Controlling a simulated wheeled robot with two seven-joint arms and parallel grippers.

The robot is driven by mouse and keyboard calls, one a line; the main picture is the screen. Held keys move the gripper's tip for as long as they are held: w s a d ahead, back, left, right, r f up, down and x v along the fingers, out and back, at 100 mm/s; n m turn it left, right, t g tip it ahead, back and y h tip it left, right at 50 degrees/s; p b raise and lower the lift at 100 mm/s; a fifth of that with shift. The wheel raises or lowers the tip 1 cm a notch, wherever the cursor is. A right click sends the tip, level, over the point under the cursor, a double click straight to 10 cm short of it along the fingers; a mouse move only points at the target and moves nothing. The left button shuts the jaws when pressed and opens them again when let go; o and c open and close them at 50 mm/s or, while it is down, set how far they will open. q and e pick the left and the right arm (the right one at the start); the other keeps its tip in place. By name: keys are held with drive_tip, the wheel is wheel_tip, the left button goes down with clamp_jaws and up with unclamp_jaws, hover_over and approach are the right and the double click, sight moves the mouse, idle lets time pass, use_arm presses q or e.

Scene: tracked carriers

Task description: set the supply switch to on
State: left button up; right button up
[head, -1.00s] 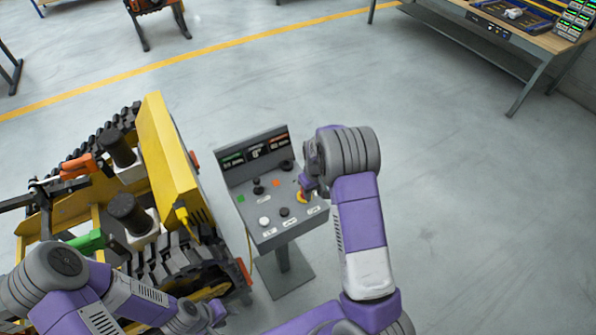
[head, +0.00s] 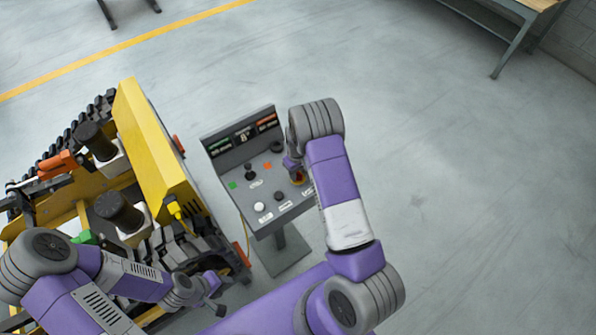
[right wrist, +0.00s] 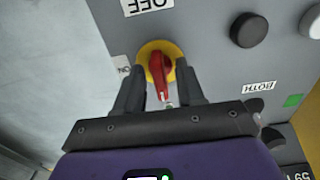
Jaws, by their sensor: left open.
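The supply switch is a red rotary handle on a yellow round base (right wrist: 160,68) at the panel's edge, with an OFF label (right wrist: 148,4) above and an ON label (right wrist: 123,67) to the left in the right wrist view. The handle lies roughly upright in that picture. My right gripper (right wrist: 160,96) is open, with one finger on each side of the handle and small gaps showing. In the head view, the switch (head: 298,178) is partly covered by my right gripper. My left gripper (head: 215,300) is open and empty, low beside the yellow carrier.
The grey control panel (head: 240,200) stands on a pedestal and carries black and white knobs and a display. The yellow tracked carrier (head: 150,150) stands close on its left. A workbench (head: 515,20) is at the back right. The floor right of the panel is clear.

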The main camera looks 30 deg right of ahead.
clamp_jaws()
drive_tip(key=shift+m, duration=0.3)
drive_tip(key=m+b, duration=0.2)
drive_tip(key=shift+w+f+m, duration=0.1)
drive_tip(key=shift+m, duration=0.3)
drive_tip(key=m+b, duration=0.1)
drive_tip(key=m, duration=0.2)
drive_tip(key=shift+m+b, duration=0.3)
drive_tip(key=shift+b, duration=0.05)
drive_tip(key=m+b, duration=0.1)
drive_tip(key=m, duration=0.9)
drive_tip(key=shift+m, duration=0.4)
